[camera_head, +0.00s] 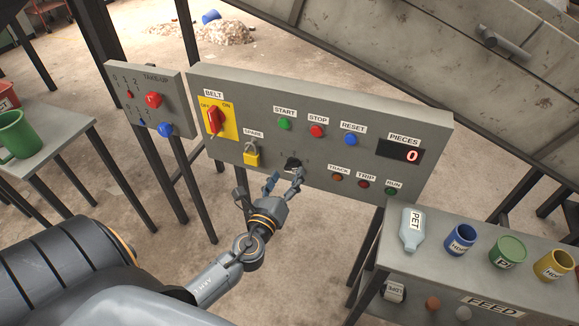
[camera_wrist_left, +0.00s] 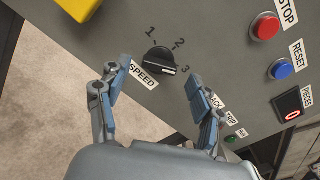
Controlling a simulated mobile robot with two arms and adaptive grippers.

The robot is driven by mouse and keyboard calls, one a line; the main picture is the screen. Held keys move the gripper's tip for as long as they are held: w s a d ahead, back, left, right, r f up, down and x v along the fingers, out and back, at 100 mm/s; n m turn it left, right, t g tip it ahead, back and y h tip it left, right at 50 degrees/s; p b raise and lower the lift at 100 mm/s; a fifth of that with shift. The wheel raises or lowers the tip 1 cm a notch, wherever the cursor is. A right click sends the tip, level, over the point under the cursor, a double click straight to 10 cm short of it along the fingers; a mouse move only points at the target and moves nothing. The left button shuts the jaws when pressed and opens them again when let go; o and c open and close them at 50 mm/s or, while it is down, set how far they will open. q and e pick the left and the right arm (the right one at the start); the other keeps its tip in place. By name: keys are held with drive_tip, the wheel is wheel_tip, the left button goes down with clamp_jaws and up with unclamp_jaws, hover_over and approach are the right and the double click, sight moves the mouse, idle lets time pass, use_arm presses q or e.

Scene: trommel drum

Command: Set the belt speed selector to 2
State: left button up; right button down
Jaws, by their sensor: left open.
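The belt speed selector is a black knob (camera_head: 293,163) low on the grey control panel. In the left wrist view the black knob (camera_wrist_left: 159,61) sits above a SPEED label with marks 1, 2 and 3 around it. The white mark on the knob appears to lie toward 3. My left gripper (camera_head: 285,179) is open just below the knob. In the left wrist view its fingers (camera_wrist_left: 157,85) are spread to either side of the knob, with a gap and no visible contact. My right gripper is not in view.
A yellow padlock-like SPARE item (camera_head: 252,156) and the red BELT switch (camera_head: 214,120) are left of the knob. Buttons (camera_head: 317,131) are above it and small lamps (camera_head: 363,184) to its right. A feed table (camera_head: 450,277) with a bottle and cups stands lower right.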

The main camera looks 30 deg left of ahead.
sight(293, 166)
use_arm(q)
drive_tip(key=shift+x, duration=1.3)
drive_tip(key=c, duration=1.2)
drive_tip(key=shift+o, duration=0.3)
